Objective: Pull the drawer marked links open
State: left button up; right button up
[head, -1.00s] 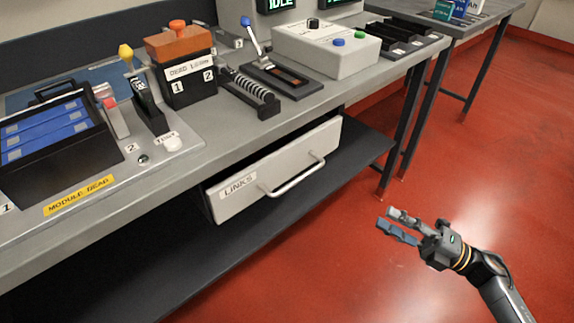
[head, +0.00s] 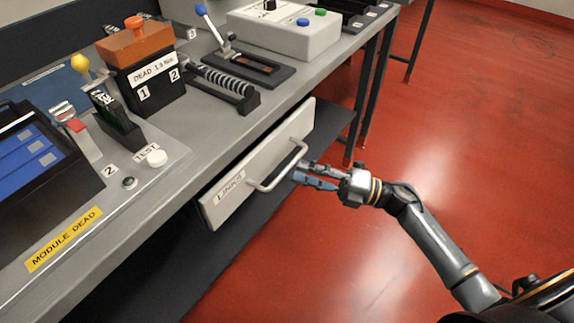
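The white drawer (head: 258,168) marked LINKS hangs under the workbench. Its front stands a little out from under the bench top, much as before. A pale bar handle (head: 277,174) runs across its front. My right gripper (head: 305,174) is at the right end of the handle, its fingers pointing left toward it. The two fingers look apart with a narrow gap between them. I cannot tell whether they touch the handle or whether it lies between them. My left gripper is not in view.
The grey bench top (head: 205,125) carries a battery module, an orange-topped box (head: 145,75), a lever unit (head: 235,60) and a white button box (head: 285,35). A dark lower shelf (head: 235,230) lies below the drawer. Red floor (head: 480,130) is clear at right.

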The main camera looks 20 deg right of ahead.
aim_at(288, 166)
jog(key=shift+x, duration=2.3)
grip_shut()
